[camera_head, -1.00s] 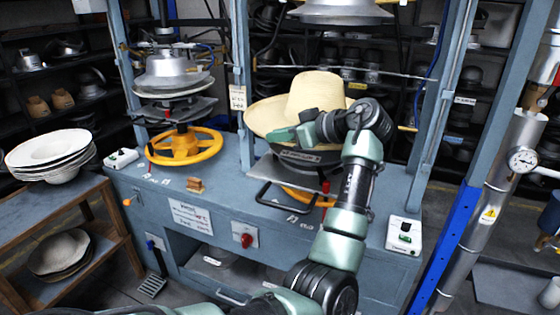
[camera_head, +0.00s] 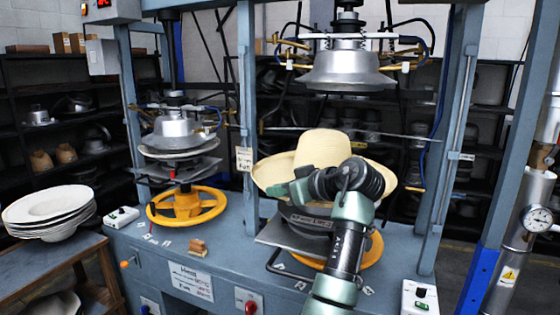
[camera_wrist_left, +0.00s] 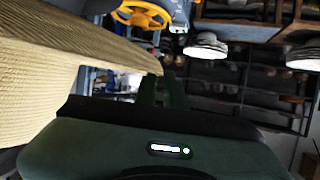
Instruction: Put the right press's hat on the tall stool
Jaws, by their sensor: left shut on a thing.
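The cream straw hat (camera_head: 322,150) is at the right press in the head view, its wide brim just above the dark lower die (camera_head: 308,218). The silver upper die (camera_head: 346,65) is raised well above the crown. My left gripper (camera_head: 284,189) is shut on the front of the hat's brim, in front of the press. My arm hides part of the brim and die, so I cannot tell if they touch. In the left wrist view the hat's woven surface (camera_wrist_left: 75,75) fills the left side beside the gripper (camera_wrist_left: 160,92). I cannot make out the tall stool. My right gripper is not in view.
The left press has a yellow handwheel (camera_head: 186,206) and a silver die (camera_head: 178,130). A stack of white hats (camera_head: 50,212) stands on a wooden stand (camera_head: 80,250) at left. Blue-grey posts (camera_head: 455,140) flank the right press. A pipe with a gauge (camera_head: 520,235) stands at right.

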